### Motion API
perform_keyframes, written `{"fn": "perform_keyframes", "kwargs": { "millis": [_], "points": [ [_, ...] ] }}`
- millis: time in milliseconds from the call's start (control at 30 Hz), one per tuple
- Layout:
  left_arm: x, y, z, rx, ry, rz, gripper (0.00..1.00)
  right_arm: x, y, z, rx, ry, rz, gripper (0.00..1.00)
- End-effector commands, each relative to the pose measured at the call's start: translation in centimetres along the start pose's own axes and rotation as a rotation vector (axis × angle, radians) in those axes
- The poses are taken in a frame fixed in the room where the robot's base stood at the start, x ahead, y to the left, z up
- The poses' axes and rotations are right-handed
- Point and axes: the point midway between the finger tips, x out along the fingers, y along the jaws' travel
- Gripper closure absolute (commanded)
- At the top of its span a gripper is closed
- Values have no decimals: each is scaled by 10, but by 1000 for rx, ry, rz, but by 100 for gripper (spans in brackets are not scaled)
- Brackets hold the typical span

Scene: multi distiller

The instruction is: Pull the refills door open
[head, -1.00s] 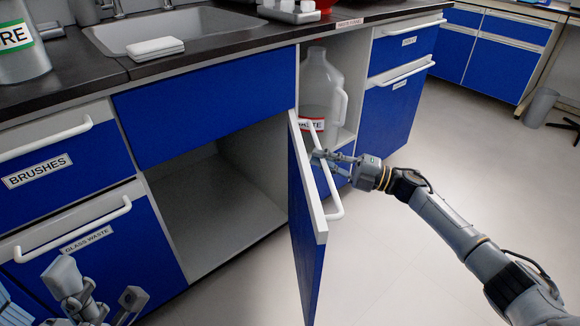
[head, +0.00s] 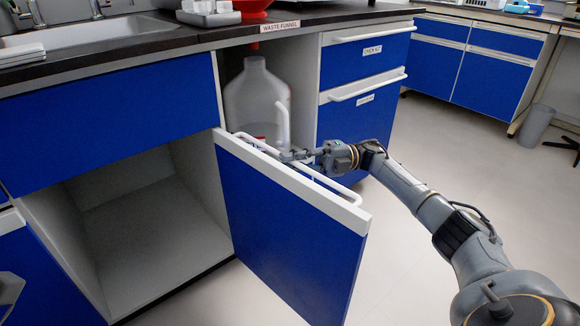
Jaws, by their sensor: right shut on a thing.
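The blue cabinet door (head: 285,235) under the sink counter stands swung out from its cabinet. Its white top edge and blue face show; no label on it can be read. Its white bar handle (head: 338,187) runs along the far side of the door. My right gripper (head: 293,156) comes in from the right and is shut on this handle, near the hinge-side half of the bar. The cabinet interior (head: 150,225) left of the door is open and looks empty. Only a small grey part of my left gripper (head: 9,288) shows at the left edge; its fingers are hidden.
A translucent jug (head: 255,100) stands in the open bay under the "waste funnel" label (head: 289,28), behind the door. Blue drawers (head: 366,55) are right of it. The floor (head: 450,175) to the right is clear, with a grey bin (head: 536,126) farther back.

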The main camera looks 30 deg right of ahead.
Motion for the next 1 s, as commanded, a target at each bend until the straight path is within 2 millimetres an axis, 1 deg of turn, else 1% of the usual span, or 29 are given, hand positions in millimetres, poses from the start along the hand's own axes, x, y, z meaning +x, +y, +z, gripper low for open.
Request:
{"fn": "perform_keyframes", "kwargs": {
  "millis": [33,500,533,600,633,900,1000],
  "points": [
    [0,0,-1,1,6,2,27,0,-2,1,3,4,-2,100],
    [2,1,-1,1,12,4,27,0,-1,0,5,14,-4,100],
    [2,1,-1,1,12,4,27,0,-1,0,5,14,-4,85],
    [2,1,-2,1,12,4,27,0,-1,0,4,14,-3,71],
    [2,1,-2,1,12,4,27,0,-1,0,4,14,-3,66],
    [2,0,-1,1,9,4,27,0,-1,0,4,14,-3,66],
    [1,0,0,2,7,3,27,-5,0,1,4,12,-3,66]
  ]
}}
